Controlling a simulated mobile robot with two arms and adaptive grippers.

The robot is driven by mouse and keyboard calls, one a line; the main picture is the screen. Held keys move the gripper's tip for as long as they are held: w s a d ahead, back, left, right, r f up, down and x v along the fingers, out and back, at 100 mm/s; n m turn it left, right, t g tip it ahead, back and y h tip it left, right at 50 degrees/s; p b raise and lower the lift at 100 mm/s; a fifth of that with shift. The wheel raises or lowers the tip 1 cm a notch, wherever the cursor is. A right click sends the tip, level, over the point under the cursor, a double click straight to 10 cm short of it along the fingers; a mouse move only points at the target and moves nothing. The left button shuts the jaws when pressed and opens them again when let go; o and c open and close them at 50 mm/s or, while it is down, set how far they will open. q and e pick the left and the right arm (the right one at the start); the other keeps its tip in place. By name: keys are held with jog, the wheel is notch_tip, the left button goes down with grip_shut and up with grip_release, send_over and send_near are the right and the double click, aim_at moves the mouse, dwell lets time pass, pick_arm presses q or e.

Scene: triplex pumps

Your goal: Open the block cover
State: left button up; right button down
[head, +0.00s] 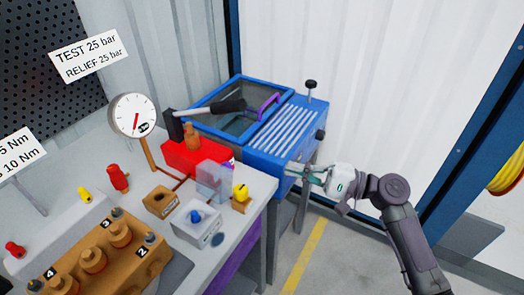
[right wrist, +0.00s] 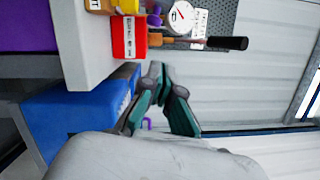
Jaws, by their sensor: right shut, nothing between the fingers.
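A small clear panel or cover (head: 212,180) stands between the red box and a pale grey block (head: 197,222) with a blue knob, near the bench's right edge. I cannot tell whether it is the block cover, or whether it is hinged. My right gripper (head: 305,172) is shut and empty, beyond the bench's right edge and in front of the blue cabinet (head: 290,130). Its fingers (right wrist: 160,72) also show in the right wrist view, closed together, with nothing held. My left gripper is not in view.
A red box (head: 185,155) with a long black-gripped lever (head: 215,107) stands behind the clear panel. A gauge (head: 133,115) stands left of it. A yellow knob (head: 241,191) is right of the panel. A brass block (head: 95,265) is front left. The floor right of the bench is clear.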

aim_at(219, 178)
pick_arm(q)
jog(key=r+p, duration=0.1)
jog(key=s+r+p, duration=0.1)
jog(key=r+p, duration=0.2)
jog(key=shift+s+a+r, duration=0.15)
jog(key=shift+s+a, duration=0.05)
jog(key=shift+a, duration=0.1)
pick_arm(e)
jog(key=a+r, duration=0.2)
jog(key=a, duration=1)
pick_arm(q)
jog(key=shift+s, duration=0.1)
